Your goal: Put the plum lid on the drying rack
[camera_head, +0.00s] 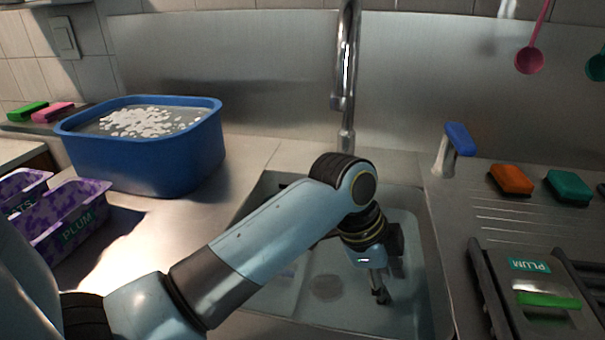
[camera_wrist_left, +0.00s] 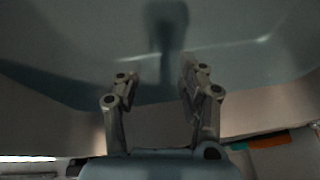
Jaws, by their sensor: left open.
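My left gripper (camera_head: 380,293) hangs over the sink, left of the rack and apart from the lid. In the left wrist view the left gripper (camera_wrist_left: 158,72) has its fingers apart with nothing between them. My right gripper is out of view.
The sink (camera_head: 438,290) lies under my left arm, with the tap (camera_head: 345,70) behind. A blue tub (camera_head: 150,160) with white bits and purple bins (camera_head: 75,215), one marked PLUM, stand left. Orange (camera_head: 511,179) and teal (camera_head: 568,187) sponges lie behind the rack.

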